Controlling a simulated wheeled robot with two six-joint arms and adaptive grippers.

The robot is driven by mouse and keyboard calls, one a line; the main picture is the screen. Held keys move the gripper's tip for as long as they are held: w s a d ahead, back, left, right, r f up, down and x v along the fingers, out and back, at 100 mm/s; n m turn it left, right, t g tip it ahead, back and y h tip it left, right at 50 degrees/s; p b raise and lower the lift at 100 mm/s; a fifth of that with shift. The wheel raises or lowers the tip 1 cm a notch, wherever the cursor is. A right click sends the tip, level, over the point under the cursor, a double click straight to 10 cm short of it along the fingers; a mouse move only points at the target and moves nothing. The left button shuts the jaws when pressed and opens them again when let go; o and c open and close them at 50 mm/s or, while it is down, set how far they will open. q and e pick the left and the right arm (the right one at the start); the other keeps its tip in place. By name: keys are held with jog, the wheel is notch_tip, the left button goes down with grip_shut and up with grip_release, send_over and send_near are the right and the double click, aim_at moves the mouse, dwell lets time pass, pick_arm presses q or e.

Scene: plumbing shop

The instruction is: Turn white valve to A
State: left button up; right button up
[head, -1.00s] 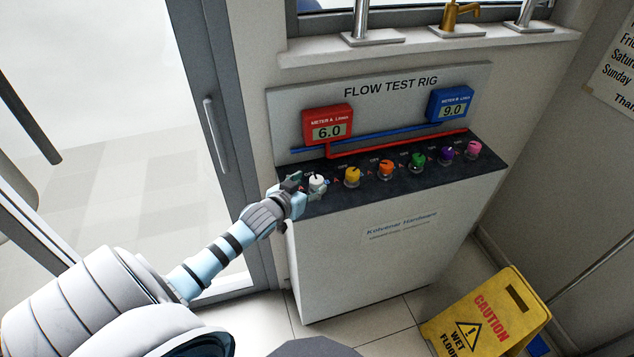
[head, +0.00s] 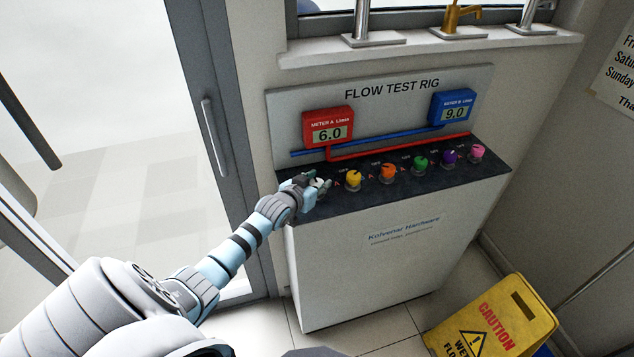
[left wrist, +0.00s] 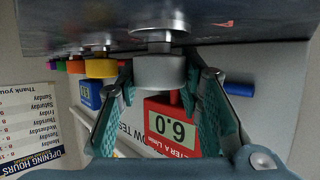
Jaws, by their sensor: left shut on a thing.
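The white valve (head: 321,183) is the leftmost knob on the dark top of the flow test rig. My left gripper (head: 317,185) is at it and covers much of it in the head view. In the left wrist view, the white valve (left wrist: 160,72) sits between the two fingers of my left gripper (left wrist: 163,85), which is shut on it. Which way its pointer faces is hidden. Red meter A (head: 329,126) reads 6.0 and blue meter B (head: 453,106) reads 9.0. My right gripper is not in view.
Yellow (head: 354,178), orange (head: 388,172), green (head: 420,162), purple (head: 450,156) and pink (head: 477,151) knobs stand in a row to the right. Red and blue pipes run behind them. A yellow caution sign (head: 497,318) stands on the floor at the right.

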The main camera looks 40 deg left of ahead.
pick_arm(q)
jog(key=shift+n+y+p, duration=0.75)
jog(key=shift+n+y, duration=0.05)
jog(key=shift+y, duration=0.1)
jog(key=shift+n+g+y, duration=0.3)
jog(key=shift+f+n+y, duration=0.15)
jog(key=shift+n+y, duration=0.25)
jog(key=n+g+y+b, duration=0.3)
jog(key=n+b, duration=0.1)
jog(key=b, duration=0.2)
jog(key=n+g+y+b, duration=0.3)
jog(key=n+g+b, duration=0.1)
jog(key=b, duration=0.3)
jog(key=shift+f+y, duration=0.2)
jog(key=shift+y, duration=0.1)
jog(key=shift+s+r+n+g+b, duration=0.1)
jog(key=shift+r+n+g+b, duration=0.1)
jog(key=shift+n+g+b, duration=0.6)
jog(key=o, duration=1.2)
jog(key=shift+d+r, duration=0.1)
jog(key=shift+r, duration=0.05)
